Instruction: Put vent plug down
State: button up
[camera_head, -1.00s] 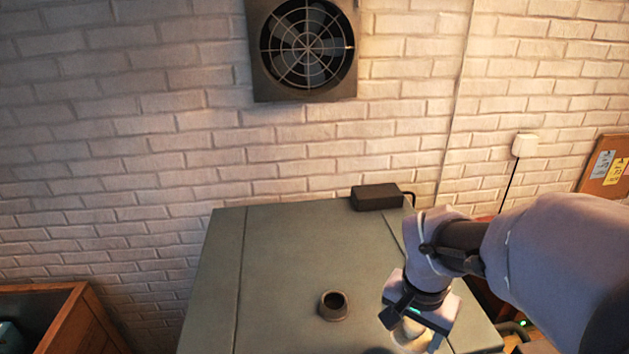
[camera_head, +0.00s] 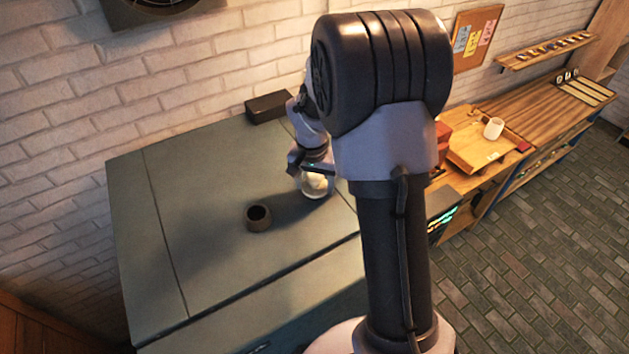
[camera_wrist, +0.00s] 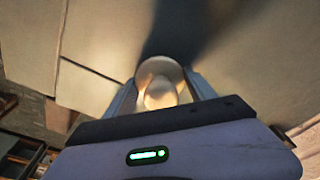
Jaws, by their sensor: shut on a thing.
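My gripper (camera_head: 313,176) is shut on a pale cream, rounded vent plug (camera_head: 315,188). The plug also shows between my two fingers in the wrist view (camera_wrist: 160,84). My gripper holds it over the right part of the grey-green box top (camera_head: 195,170). Whether the plug touches that surface I cannot tell. A short dark round vent collar (camera_head: 258,218) with an open hole stands on the top, left of the plug and apart from it. Part of the gripper is hidden by my arm in the head view.
A black box (camera_head: 268,106) sits at the back edge against the brick wall. To the right, a wooden tray (camera_head: 468,150) with a white cup (camera_head: 494,128) stands before a long wooden bench (camera_head: 545,108). The box top left of the collar is clear.

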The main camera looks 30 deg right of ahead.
jog(key=shift+f, duration=0.2)
jog(key=o, duration=1.5)
jog(key=shift+a, duration=0.2)
jog(key=shift+d, duration=0.1)
